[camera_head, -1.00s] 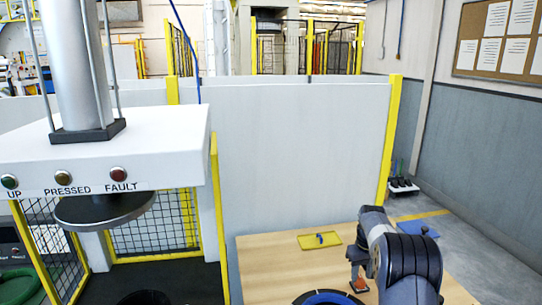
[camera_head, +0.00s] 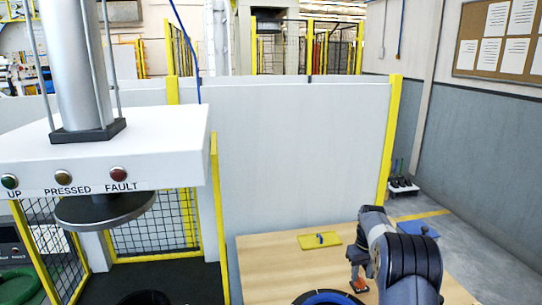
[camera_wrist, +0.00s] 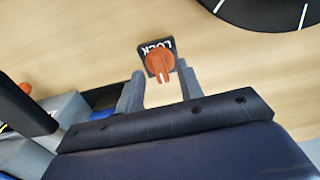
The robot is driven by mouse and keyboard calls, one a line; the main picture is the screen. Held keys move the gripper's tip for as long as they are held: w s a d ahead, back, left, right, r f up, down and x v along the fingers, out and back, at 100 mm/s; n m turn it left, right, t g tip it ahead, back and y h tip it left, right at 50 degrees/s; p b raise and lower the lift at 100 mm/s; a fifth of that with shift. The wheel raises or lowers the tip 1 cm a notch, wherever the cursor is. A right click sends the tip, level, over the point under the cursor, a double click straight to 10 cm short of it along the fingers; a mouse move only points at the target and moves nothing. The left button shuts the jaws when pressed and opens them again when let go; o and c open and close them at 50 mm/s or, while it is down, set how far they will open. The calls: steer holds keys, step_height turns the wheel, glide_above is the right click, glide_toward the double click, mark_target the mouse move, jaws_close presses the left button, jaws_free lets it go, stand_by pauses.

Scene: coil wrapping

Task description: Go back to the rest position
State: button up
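My gripper (camera_wrist: 160,72) is open in the wrist view, with its two grey fingers apart and nothing clamped between them. An orange knob (camera_wrist: 160,66) on a black plate marked LOCK (camera_wrist: 155,46) shows at the fingertips, on the wooden table (camera_wrist: 90,40). I cannot tell how far above the knob the fingers are. In the head view my gripper (camera_head: 357,262) is at the end of my bent arm, low over the table, with the orange knob (camera_head: 359,285) just below it. The arm partly hides the table's right side.
A yellow plate with a blue piece (camera_head: 320,240) lies on the table's far part. A dark disc with a blue ring (camera_head: 325,298) is at the near edge. A press (camera_head: 105,208) stands at left. White panels (camera_head: 300,150) close off the back.

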steer(key=shift+f, duration=0.6)
steer(key=m, duration=0.5)
steer(key=shift+r, duration=0.1)
steer(key=m+p, duration=0.1)
steer(key=m, duration=0.2)
steer(key=shift+m, duration=0.4)
steer(key=m+p, duration=0.1)
steer(key=m, duration=0.3)
steer(key=shift+m, duration=0.3)
steer(key=m+p, duration=0.2)
steer(key=m, duration=0.2)
steer(key=shift+m+p, duration=0.35)
steer(key=shift+m, duration=0.05)
steer(key=shift+r+b, duration=0.35)
steer(key=shift+r, duration=0.6)
